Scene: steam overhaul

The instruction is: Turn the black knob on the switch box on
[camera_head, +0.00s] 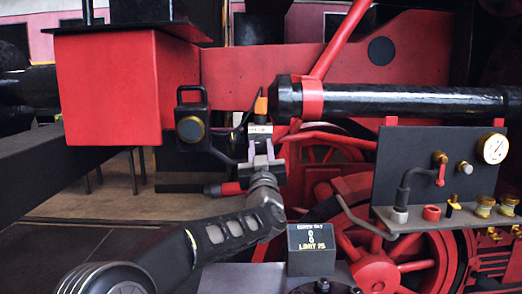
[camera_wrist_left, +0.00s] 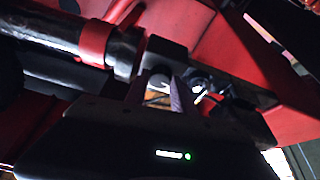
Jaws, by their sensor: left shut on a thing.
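My left gripper (camera_head: 262,150) is in the middle of the head view, its arm coming in from the lower left. It reaches up to a small dark box (camera_head: 259,123) with a pale label and an orange-tipped part above it, in front of the red frame. In the left wrist view the two fingers (camera_wrist_left: 160,90) are closed around a small, dark, roundish piece that looks like the black knob (camera_wrist_left: 157,79). The dark box body (camera_wrist_left: 250,92) lies behind it. The fingers hide most of the knob, and its turn angle cannot be read. My right gripper is not in view.
A thick black pipe (camera_head: 400,99) with a red collar runs at the right of the gripper. A grey gauge panel (camera_head: 425,150) with valves stands further right. A dark lettered box (camera_head: 311,262) is below. A red block (camera_head: 110,90) is at upper left.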

